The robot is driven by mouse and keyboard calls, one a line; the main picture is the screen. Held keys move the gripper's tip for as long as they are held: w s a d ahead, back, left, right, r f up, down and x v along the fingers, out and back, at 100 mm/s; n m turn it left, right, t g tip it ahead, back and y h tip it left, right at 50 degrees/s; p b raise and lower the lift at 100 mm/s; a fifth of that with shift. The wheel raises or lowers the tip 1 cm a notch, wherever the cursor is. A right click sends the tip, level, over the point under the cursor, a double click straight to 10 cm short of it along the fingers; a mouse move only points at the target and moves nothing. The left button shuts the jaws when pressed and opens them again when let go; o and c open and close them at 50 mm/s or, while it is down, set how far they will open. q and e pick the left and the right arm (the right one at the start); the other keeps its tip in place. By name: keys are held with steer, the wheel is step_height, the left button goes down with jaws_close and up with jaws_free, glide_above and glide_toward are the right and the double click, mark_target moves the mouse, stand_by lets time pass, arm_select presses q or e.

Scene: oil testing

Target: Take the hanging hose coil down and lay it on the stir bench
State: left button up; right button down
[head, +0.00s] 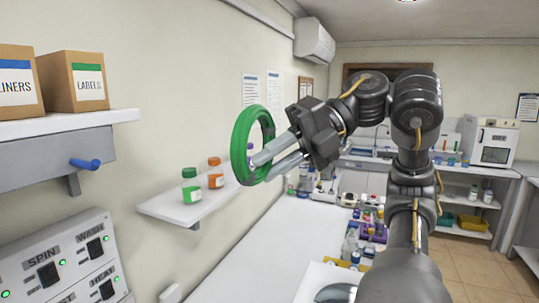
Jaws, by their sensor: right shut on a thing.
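The green hose coil (240,137) hangs upright in the air in the middle of the head view, in front of the wall and clear of the blue peg (85,164). My right gripper (267,160) is shut on the coil, its fingers reaching to the coil's right and lower part. A long white bench (250,262) runs below along the wall; I cannot tell whether it is the stir bench. My left gripper is not in view.
A small wall shelf (165,210) with a green-capped bottle (191,186) and an orange bottle (215,173) is just below and left of the coil. An upper shelf (60,123) holds cardboard boxes. Bottles and a purple rack (372,232) crowd the bench's right side; its near left is clear.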

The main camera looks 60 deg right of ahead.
steer(key=w+a+f+m+t+h+b, duration=0.2)
steer(key=w+f+m, duration=0.1)
steer(key=w+f, duration=0.3)
steer(key=w+a+f+m+t+h+b, duration=0.1)
steer(key=w+a+f+m+h+b, duration=0.15)
steer(key=w, duration=0.55)
steer(key=w+a+f+m+h+b, duration=0.1)
steer(key=w+a+f, duration=0.3)
steer(key=f, duration=0.5)
steer(key=w+a+f+m+t+h+b, duration=0.1)
steer(key=w+a+f+m+h+b, duration=0.1)
steer(key=f, duration=0.7)
steer(key=w+a+f+m+h+b, duration=0.1)
steer(key=w+a+f+h+b, duration=0.1)
steer(key=w+a+f, duration=0.3)
step_height(320, 180, down, 5)
steer(key=w+b, duration=0.1)
steer(key=w, duration=0.2)
steer(key=shift+a+m, duration=0.35)
steer(key=shift+a, duration=0.05)
